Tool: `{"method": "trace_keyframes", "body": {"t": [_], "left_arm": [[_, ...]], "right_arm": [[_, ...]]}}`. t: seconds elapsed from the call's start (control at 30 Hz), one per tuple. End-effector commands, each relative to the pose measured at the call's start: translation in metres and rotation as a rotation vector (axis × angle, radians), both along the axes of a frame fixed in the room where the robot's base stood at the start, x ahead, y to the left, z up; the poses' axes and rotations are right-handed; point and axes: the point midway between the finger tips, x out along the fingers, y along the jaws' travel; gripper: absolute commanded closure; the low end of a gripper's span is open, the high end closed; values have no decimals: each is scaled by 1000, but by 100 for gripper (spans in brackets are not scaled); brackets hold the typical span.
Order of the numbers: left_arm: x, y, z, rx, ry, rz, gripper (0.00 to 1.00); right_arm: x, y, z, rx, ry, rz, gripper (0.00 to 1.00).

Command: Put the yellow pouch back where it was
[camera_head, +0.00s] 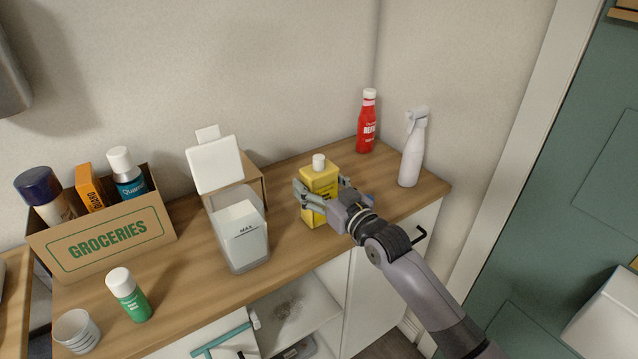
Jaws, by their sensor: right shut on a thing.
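The yellow pouch (321,177) looks like an upright yellow carton-like container with a white cap and dark print. It is over the right half of the wooden counter, near its front edge. My right gripper (323,197) is shut on its sides, reaching in from the lower right. The fingers and wrist cover part of its front and right side. I cannot tell whether its base touches the counter. My left gripper is not in view.
On the wooden counter (192,262), an open white bin (240,240) and a cardboard box stand left of the pouch. A red bottle (367,125) and white spray bottle (412,155) stand right. A groceries box (105,238), green bottle (132,298) and cup (77,331) are far left.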

Motion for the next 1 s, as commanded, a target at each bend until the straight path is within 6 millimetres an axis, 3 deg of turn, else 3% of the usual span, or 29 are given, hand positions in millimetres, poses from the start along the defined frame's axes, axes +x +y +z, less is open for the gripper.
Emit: {"method": "trace_keyframes", "body": {"t": [0.3, 0.7, 1.0], "left_arm": [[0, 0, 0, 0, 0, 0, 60], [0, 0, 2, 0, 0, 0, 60], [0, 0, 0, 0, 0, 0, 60]], "right_arm": [[0, 0, -1, -1, 1, 0, 10], [-1, -1, 2, -1, 2, 0, 9], [-40, -28, -1, -4, 2, -1, 9]]}}
